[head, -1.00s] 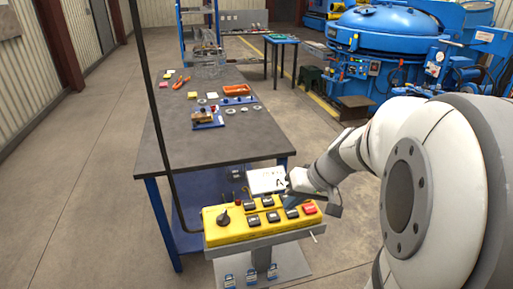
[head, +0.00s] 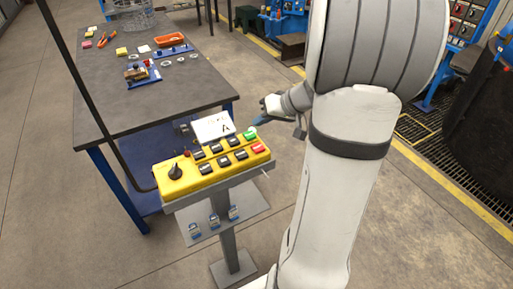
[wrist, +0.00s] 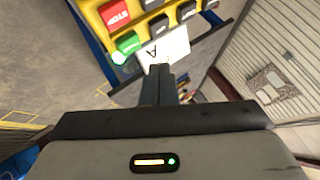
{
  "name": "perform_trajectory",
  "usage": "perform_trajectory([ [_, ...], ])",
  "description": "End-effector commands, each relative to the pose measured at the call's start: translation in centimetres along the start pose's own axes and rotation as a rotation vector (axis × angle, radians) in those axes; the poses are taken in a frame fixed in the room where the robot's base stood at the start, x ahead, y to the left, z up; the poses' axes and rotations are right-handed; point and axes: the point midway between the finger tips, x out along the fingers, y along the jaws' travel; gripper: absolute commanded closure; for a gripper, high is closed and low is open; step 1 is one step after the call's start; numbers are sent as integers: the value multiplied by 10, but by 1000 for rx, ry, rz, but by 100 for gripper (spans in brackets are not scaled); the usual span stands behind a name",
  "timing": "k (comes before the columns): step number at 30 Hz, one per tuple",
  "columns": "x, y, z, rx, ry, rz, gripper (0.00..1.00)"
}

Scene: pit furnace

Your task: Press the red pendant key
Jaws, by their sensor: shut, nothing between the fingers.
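The yellow pendant box (head: 183,184) sits on a grey stand in the head view, with two rows of keys. The red key (head: 258,148) is at the right end of the near row; it reads STOP in the wrist view (wrist: 115,14). A green key (head: 250,136) lies just behind it and also shows in the wrist view (wrist: 127,43). My gripper (head: 257,121) is beyond the box's far right corner, apart from the red key. Its fingers are closed together and empty in the wrist view (wrist: 159,72), pointing toward the white card.
A white card (head: 213,128) stands behind the keys. A black selector knob (head: 175,172) and small red knob (head: 187,154) are on the left. A bright white spot (wrist: 119,59) shows beside the green key. The workbench (head: 160,95) is behind; open floor lies left.

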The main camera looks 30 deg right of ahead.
Motion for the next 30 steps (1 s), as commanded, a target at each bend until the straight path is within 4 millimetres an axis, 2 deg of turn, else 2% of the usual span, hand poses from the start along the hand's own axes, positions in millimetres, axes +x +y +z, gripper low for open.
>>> perform_trajectory([
  [9,37,26,27,0,-1,0,100],
  [12,43,31,31,-1,-1,0,100],
  [30,48,34,35,-1,-2,-1,100],
])
